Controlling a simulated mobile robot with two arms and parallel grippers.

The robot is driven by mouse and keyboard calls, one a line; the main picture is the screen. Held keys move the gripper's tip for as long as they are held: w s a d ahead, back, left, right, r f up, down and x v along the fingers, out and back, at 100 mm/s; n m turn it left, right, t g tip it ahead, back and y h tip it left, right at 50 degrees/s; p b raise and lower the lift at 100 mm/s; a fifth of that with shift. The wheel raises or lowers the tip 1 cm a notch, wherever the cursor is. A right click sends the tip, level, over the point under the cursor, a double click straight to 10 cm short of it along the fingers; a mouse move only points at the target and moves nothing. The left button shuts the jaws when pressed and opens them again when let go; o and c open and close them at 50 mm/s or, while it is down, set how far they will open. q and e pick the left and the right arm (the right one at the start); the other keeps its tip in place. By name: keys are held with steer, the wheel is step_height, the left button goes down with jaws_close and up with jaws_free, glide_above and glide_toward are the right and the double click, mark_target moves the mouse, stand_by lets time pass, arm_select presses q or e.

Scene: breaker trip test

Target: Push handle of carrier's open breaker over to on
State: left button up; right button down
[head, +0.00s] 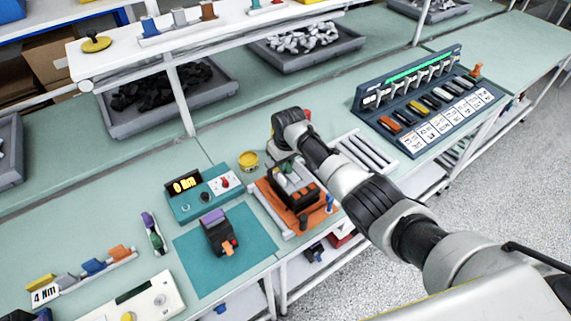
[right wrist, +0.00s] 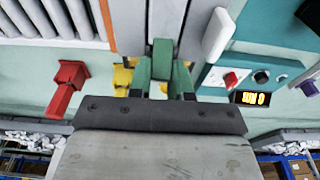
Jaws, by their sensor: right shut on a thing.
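The carrier (head: 266,203) is an orange tray with light metal rails, near the middle of the bench in the head view. A dark breaker (head: 303,199) with orange parts sits on it. My right gripper (head: 284,170) is over the breaker, at the end of the arm reaching across from the right. In the right wrist view its green fingers (right wrist: 162,72) are shut on a green piece (right wrist: 162,55), which I take to be the breaker's handle. The fingers and wrist hide much of it, so I cannot tell the handle's position. My left gripper is not in view.
A teal console (head: 203,190) with a yellow display stands left of the carrier. A second breaker (head: 219,237) lies on a teal mat (head: 254,262). A ribbed rack (head: 366,152) and a dark breaker panel (head: 425,100) are to the right.

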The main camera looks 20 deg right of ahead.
steer(key=shift+f, duration=0.1)
stand_by(0.3)
steer(key=c, duration=1.3)
jaws_free()
steer(key=r, duration=0.3)
steer(key=r+b, duration=0.1)
steer(key=r, duration=0.3)
steer(key=s+r, duration=0.1)
steer(key=r, duration=0.2)
steer(key=shift+s+d+r, duration=0.1)
steer(key=shift+d+r, duration=0.1)
steer(key=shift+r, duration=0.2)
steer(key=shift+f, duration=0.1)
